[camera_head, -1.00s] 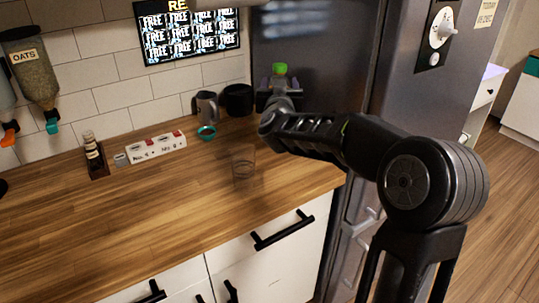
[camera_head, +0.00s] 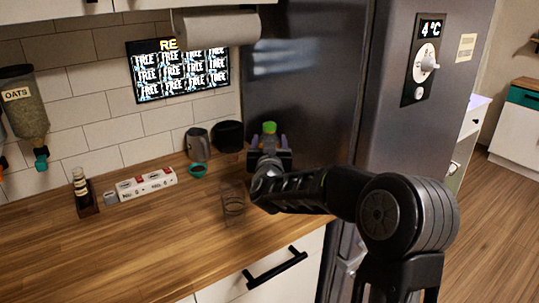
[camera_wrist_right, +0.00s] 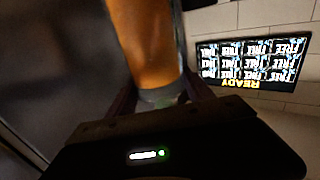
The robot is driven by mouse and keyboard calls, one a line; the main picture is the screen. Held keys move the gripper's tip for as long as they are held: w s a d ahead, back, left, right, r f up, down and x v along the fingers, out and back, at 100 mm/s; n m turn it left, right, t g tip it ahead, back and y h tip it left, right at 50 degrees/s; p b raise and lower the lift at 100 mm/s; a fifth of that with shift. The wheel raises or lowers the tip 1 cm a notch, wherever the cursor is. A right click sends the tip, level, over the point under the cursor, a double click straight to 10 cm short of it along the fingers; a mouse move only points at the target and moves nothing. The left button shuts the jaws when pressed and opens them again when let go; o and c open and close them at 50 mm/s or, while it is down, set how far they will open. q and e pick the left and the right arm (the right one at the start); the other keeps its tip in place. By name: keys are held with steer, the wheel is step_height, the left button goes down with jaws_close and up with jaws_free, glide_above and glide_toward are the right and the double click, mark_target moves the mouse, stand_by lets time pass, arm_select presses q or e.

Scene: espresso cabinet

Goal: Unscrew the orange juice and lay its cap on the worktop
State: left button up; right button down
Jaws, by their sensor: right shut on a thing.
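The orange juice bottle (camera_head: 268,141) has its green cap (camera_head: 269,127) on top and is roughly upright, near the worktop's right end in front of the dark fridge side. My right gripper (camera_head: 268,148) is shut on the bottle below the cap. My left gripper is not in view.
A clear glass (camera_head: 233,205) stands near the worktop's front edge, left of my right arm. A grey mug (camera_head: 198,143), a dark pot (camera_head: 229,134) and a teal ring (camera_head: 197,170) are behind it. A white labelled box (camera_head: 147,184) stands further left. The front-left worktop is clear.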

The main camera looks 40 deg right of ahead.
step_height(320, 180, down, 4)
steer(key=shift+r, duration=0.25)
steer(key=shift+f, duration=0.15)
steer(key=shift+c, duration=2)
jaws_free()
steer(key=shift+f, duration=0.1)
